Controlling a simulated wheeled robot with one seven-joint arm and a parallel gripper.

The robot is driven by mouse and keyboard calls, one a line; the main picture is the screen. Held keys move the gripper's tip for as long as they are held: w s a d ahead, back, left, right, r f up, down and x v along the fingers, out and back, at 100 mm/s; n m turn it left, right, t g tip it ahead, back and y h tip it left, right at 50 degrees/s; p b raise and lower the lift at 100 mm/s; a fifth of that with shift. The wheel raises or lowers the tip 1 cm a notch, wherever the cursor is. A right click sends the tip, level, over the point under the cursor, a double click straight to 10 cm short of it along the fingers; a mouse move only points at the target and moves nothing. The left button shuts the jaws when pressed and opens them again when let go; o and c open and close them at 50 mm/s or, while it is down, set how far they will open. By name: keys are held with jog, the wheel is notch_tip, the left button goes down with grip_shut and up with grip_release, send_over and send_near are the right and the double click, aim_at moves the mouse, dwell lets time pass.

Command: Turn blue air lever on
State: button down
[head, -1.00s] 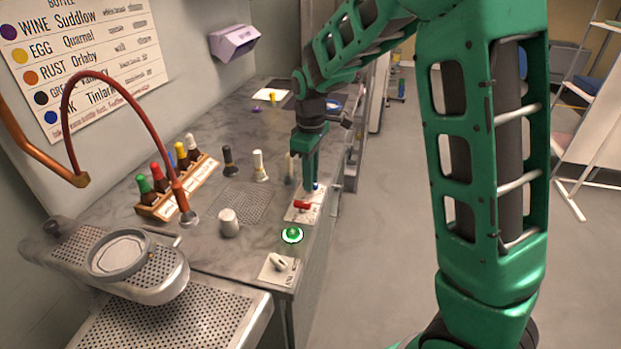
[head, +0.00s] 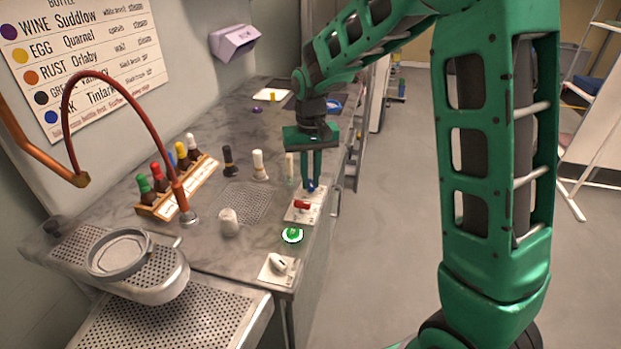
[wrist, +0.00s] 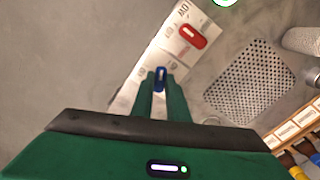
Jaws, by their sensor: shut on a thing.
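The blue lever (wrist: 160,76) sits on a pale panel (wrist: 124,102) at the counter's front edge. In the wrist view it stands between the fingertips of my gripper (wrist: 161,82), which is shut on it. In the head view my gripper (head: 311,187) points straight down over the panel, and only a small bit of the blue lever (head: 311,186) shows between the fingers. The red lever (head: 302,205) lies beside it on the same panel, nearer the camera, and also shows in the wrist view (wrist: 193,36).
A green button (head: 292,235) and a white knob on a plate (head: 278,265) are nearer along the counter edge. A perforated drain (head: 240,203), a white cup (head: 229,222) and a bottle rack (head: 178,188) stand to the left. Floor right of the counter is clear.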

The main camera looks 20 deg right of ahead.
aim_at(310, 182)
jog(key=m, duration=0.5)
jog(key=shift+m, duration=0.3)
dwell(0.4)
jog(key=c, duration=1.7)
grip_release()
notch_tip(310, 182, up, 11)
jog(key=shift+w+f, duration=0.1)
jog(key=s+d, duration=0.9)
jog(key=s+d+f, duration=0.1)
jog(key=s+d, duration=0.2)
jog(key=s, duration=0.5)
jog(key=s+d+f, duration=0.2)
jog(key=s+d, duration=0.1)
jog(key=s, duration=0.5)
jog(key=s+d+f, duration=0.1)
jog(key=s+d, duration=0.2)
jog(key=s, duration=0.5)
jog(key=shift+s+f, duration=0.3)
jog(key=shift+f, duration=0.1)
